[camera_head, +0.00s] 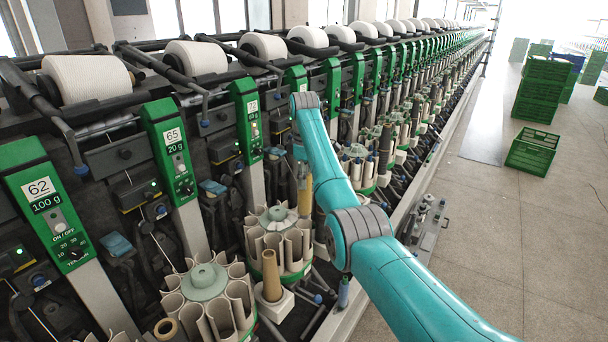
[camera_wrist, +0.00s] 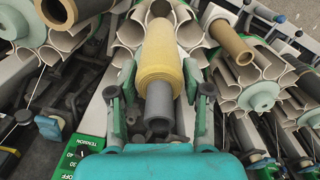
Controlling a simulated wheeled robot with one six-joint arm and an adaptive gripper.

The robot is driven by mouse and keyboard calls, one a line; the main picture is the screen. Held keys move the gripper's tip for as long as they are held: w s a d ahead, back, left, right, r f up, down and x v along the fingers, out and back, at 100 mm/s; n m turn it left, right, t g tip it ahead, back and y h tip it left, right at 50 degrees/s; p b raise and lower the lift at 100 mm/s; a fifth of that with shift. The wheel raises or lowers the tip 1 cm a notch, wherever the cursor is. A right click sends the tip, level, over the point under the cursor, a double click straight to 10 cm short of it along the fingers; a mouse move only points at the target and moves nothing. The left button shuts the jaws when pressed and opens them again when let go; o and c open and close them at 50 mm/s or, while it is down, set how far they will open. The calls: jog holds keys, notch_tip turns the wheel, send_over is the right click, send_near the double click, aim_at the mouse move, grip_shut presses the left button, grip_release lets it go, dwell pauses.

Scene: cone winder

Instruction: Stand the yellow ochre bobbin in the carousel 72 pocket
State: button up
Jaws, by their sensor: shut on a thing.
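The yellow ochre bobbin (camera_wrist: 160,65) is between the two fingers of my gripper (camera_wrist: 160,93) in the wrist view. In the head view the bobbin (camera_head: 305,193) shows upright beside my arm, at the back right of a carousel (camera_head: 279,240). My gripper is mostly hidden there by my arm.
A nearer carousel (camera_head: 204,285) stands below panels 62 (camera_head: 45,205) and 65 (camera_head: 172,150). A tan bobbin (camera_head: 271,275) stands between the two near carousels. Another carousel (camera_wrist: 257,96) is close on the right in the wrist view.

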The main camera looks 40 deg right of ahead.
jog(key=shift+f, duration=1.3)
send_over(304, 217)
jog(key=w, duration=0.1)
jog(key=shift+w+d+f, duration=0.1)
jog(key=shift+d+f, duration=0.15)
jog(key=shift+f, duration=0.85)
jog(key=shift+d+f, duration=0.2)
jog(key=shift+f, duration=1)
jog(key=shift+f, duration=2.25)
jog(key=shift+f, duration=1.85)
